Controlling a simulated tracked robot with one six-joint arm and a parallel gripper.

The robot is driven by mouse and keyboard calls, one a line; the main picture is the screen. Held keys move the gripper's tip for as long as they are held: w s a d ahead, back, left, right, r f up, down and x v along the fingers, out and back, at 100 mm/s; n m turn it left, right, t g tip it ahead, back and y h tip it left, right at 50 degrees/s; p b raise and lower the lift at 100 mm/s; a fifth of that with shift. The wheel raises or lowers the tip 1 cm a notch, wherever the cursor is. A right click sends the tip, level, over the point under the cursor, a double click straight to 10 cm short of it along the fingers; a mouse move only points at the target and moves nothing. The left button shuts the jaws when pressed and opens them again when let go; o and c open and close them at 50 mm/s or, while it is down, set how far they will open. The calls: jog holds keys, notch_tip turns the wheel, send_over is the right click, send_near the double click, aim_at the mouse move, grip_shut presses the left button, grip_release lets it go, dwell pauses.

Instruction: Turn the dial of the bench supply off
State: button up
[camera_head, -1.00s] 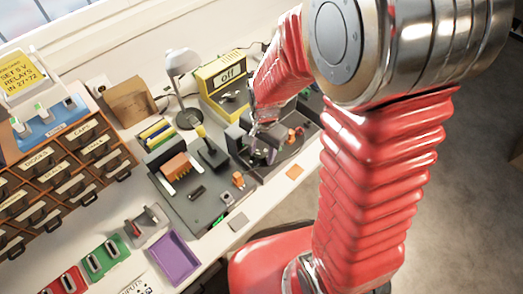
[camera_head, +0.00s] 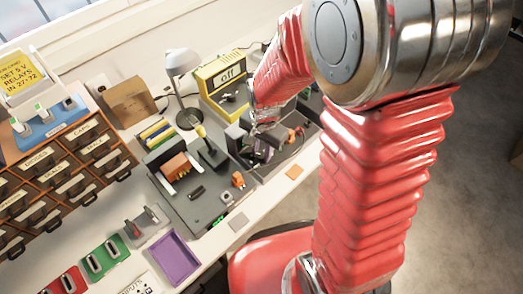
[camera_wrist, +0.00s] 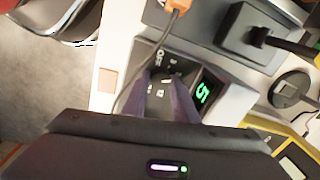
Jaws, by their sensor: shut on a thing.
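The bench supply (camera_wrist: 206,72) is a grey box with a dark front, a green lit digit and an "OFF" mark in the wrist view. Its dark dial (camera_wrist: 160,92) sits between the two jaws of my gripper (camera_wrist: 166,88), which are shut on it; the jaws partly hide it and its pointer is hard to read. In the head view my gripper (camera_head: 262,150) is low at the supply (camera_head: 236,135), beside the yellow instrument; the dial cannot be made out there.
A yellow instrument (camera_head: 205,73) reading "off" stands behind. A lamp (camera_head: 184,62), a black stand with a yellow-tipped tool (camera_head: 213,155) and an orange plug (camera_wrist: 180,5) with a cable are close by. Drawers (camera_head: 60,175) and a purple tray (camera_head: 174,258) lie left.

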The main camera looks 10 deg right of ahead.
jog(key=shift+n, duration=0.5)
jog(key=n, duration=0.3)
jog(key=shift+w+n, duration=0.1)
jog(key=shift+n, duration=0.3)
jog(key=n, duration=0.9)
jog(key=shift+g, duration=0.3)
jog(key=n, duration=0.4)
jog(key=shift+w, duration=0.1)
jog(key=o, duration=1)
jog(key=shift+o, duration=0.2)
jog(key=shift+r, duration=0.1)
